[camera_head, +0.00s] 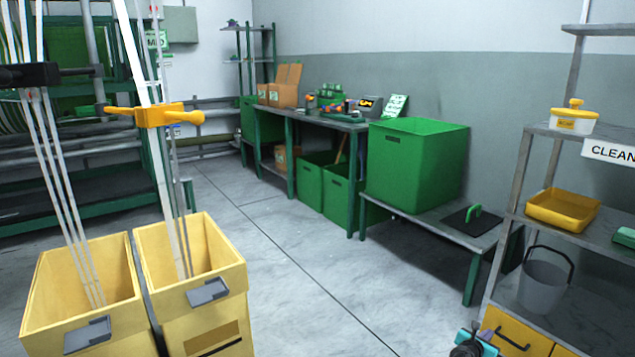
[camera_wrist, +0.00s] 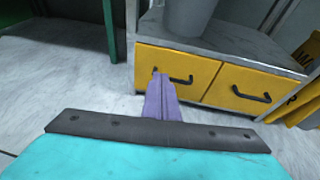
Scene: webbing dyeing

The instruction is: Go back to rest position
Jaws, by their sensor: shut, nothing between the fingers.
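My gripper (camera_wrist: 160,82) shows in the wrist view as two purple fingers pressed together, with nothing between them. The fingers point towards the yellow drawers (camera_wrist: 204,92) with black handles. They overlap the left drawer in the picture; I cannot tell the distance. A small cyan and dark part of my arm's end shows at the bottom edge of the head view, in front of the drawer unit. The rest of my arm is out of that view.
A grey shelf (camera_head: 534,230) at right holds a yellow tray (camera_head: 563,209) and a grey bucket (camera_head: 543,283). A low bench (camera_head: 437,222) with a green bin (camera_head: 416,163) stands beyond. Two yellow bins (camera_head: 190,261) with webbing strands stand at left. The middle floor (camera_head: 290,285) is clear.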

